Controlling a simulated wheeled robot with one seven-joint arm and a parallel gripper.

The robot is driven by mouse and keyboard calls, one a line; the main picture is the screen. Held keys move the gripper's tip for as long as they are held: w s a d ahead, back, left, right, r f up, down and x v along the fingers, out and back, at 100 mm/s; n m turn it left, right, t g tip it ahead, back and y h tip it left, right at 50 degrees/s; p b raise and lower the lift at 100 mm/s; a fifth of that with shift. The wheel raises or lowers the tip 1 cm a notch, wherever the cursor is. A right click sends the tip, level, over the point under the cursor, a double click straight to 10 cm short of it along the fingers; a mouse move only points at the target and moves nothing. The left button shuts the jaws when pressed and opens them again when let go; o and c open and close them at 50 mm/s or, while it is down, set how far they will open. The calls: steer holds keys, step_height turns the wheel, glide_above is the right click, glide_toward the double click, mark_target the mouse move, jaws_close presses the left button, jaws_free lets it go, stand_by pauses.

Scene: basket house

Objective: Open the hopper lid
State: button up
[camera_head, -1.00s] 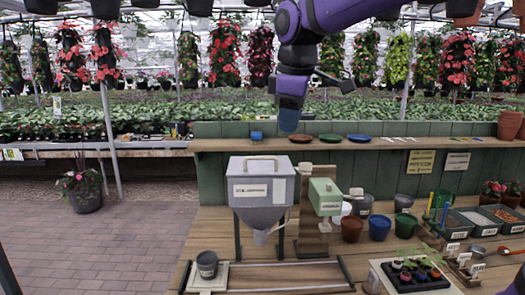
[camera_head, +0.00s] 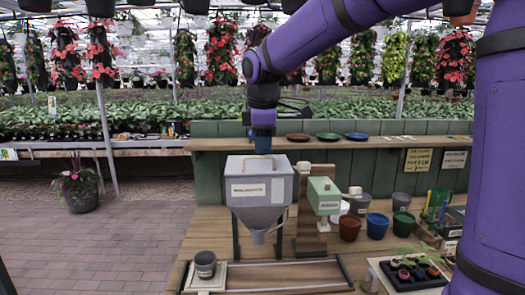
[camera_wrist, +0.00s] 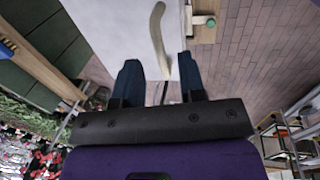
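The hopper (camera_head: 258,212) is a grey box with a funnel bottom and a white label, standing on the wooden bench. Its lid (camera_head: 236,164) is closed on top. My gripper (camera_head: 262,151) points down just above the lid's back edge in the head view and covers part of the lid. In the wrist view, my gripper (camera_wrist: 158,63) has its two dark blue fingers apart with nothing gripped. The lid's pale curved handle (camera_wrist: 158,32) lies ahead of the fingers, its near end in line with the gap between them. I cannot tell the exact distance to the handle.
A green box on a wooden stand (camera_head: 324,194) is close right of the hopper. A dark grey cup (camera_head: 205,263) stands at the front left. Pots (camera_head: 377,225) and a seedling tray (camera_head: 410,272) are to the right. A shelf with saucers (camera_head: 356,135) runs behind.

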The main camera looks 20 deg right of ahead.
steer(key=shift+w+d+f, duration=0.1)
steer(key=shift+w+f, duration=0.1)
steer(key=shift+f, duration=0.95)
jaws_close()
steer(key=shift+w+r, duration=0.1)
steer(key=shift+r, duration=0.05)
